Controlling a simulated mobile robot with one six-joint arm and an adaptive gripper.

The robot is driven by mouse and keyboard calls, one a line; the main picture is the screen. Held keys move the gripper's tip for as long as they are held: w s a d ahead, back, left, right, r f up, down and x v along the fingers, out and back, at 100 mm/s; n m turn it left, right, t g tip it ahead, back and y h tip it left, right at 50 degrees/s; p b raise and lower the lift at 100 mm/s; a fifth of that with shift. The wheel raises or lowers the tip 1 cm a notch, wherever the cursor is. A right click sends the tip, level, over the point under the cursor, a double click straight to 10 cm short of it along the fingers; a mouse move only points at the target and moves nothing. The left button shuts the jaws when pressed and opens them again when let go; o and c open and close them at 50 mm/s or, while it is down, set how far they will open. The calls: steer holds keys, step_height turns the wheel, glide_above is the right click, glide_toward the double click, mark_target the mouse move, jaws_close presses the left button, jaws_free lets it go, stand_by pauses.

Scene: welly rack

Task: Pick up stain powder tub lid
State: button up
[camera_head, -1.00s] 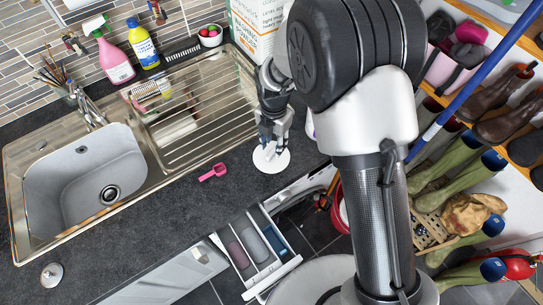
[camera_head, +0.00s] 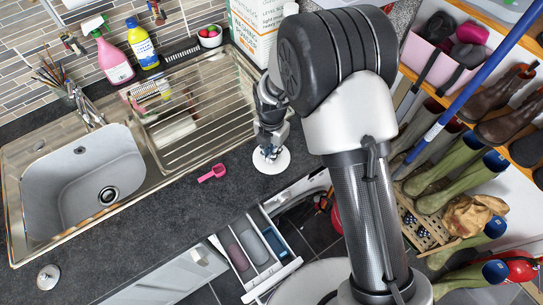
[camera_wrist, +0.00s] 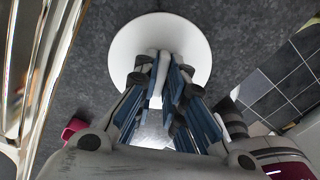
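The stain powder tub lid (camera_head: 273,168) is a white round disc lying flat on the dark counter, right of the sink's drainboard. It also shows in the wrist view (camera_wrist: 190,38), largely uncovered at its far side. My gripper (camera_head: 269,152) points down over the middle of the lid. In the wrist view my gripper (camera_wrist: 159,62) has its fingers drawn close together, with a narrow white part between them, apparently the lid's raised grip. The contact itself is partly hidden by the fingers. The tub is not clearly visible.
A pink scoop (camera_head: 213,173) lies on the counter left of the lid. The steel sink (camera_head: 150,187) is further left. An open drawer (camera_head: 283,271) juts out below the counter edge. A large detergent box (camera_head: 259,28) stands behind; boots fill the rack at right.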

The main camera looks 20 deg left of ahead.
jaws_close()
